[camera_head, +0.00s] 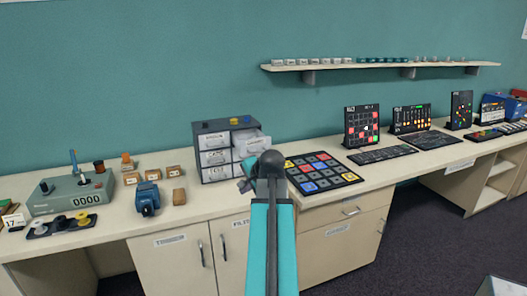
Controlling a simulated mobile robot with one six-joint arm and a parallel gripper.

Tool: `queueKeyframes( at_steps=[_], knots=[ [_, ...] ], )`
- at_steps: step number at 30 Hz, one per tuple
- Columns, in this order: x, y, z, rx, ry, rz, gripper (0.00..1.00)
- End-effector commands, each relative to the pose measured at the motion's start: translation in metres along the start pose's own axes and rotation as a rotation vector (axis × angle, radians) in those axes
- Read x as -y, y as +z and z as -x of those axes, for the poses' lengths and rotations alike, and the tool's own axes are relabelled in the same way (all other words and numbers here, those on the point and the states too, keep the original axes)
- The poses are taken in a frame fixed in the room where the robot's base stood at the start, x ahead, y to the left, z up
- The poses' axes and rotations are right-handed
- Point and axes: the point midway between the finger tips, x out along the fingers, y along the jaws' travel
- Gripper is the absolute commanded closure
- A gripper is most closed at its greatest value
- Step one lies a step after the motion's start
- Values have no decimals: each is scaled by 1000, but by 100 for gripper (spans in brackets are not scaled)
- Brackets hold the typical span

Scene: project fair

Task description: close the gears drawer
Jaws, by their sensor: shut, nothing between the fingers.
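A small grey drawer cabinet (212,126) with white drawer fronts stands on the counter against the wall. Its upper right drawer (256,144) sticks out towards me; the left column of drawers looks closed. The labels are too small to read, so I cannot tell which drawer is the gears one. My arm rises from the bottom of the picture. My gripper (246,182) is shut and empty just in front of the cabinet's lower right side, below the pulled-out drawer. My arm hides part of the lower right drawers, and I cannot tell if the gripper touches the cabinet.
A black board with coloured squares (345,179) lies right of the cabinet. A grey counter device (68,195), a blue block-like machine (147,198) and small brown boxes (179,196) stand to the left. A shelf (350,67) hangs above right.

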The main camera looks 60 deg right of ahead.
Motion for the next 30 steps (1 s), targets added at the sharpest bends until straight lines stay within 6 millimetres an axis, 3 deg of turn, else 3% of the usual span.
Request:
queueKeyframes(
  at_steps=[1,6,12,17,30],
  knots=[
    [10,-18,22,-27,-27,-31,100],
    [32,-63,84,-94,-104,-125,100],
    [46,-92,131,-140,-163,-192,100],
    [48,-98,143,-151,-178,-208,100],
    [49,-98,140,-150,-178,-208,100]
  ],
)
